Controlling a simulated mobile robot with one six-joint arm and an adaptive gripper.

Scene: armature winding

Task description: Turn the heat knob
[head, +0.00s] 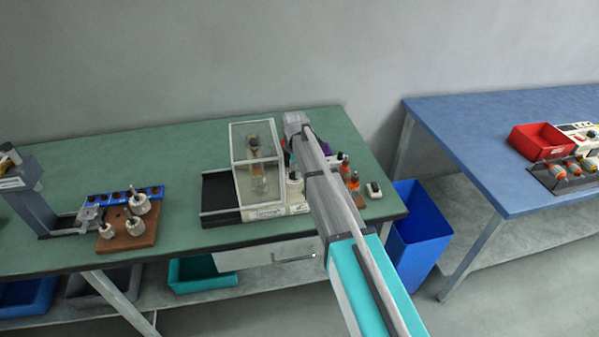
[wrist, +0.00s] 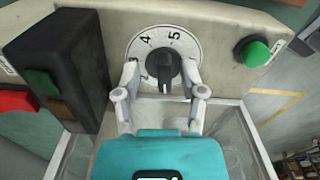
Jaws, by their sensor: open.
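The heat knob (wrist: 164,62) is a black pointer knob on a round white dial (wrist: 139,48) marked with numbers, 4 and 5 among them, in the wrist view. My gripper (wrist: 160,77) is open, with one pale fingertip on each side of the knob. I cannot tell whether either fingertip touches it. In the head view my arm reaches over the machine with the clear guard (head: 243,185) on the green bench. The knob and the fingertips are hidden there.
On the knob's panel, a green button (wrist: 257,53) is at right. A black box (wrist: 58,62) projects at left, near a red button (wrist: 17,101). Orange-and-dark armatures (head: 353,182) stand right of my arm. The green bench (head: 110,167) has free room left of the machine.

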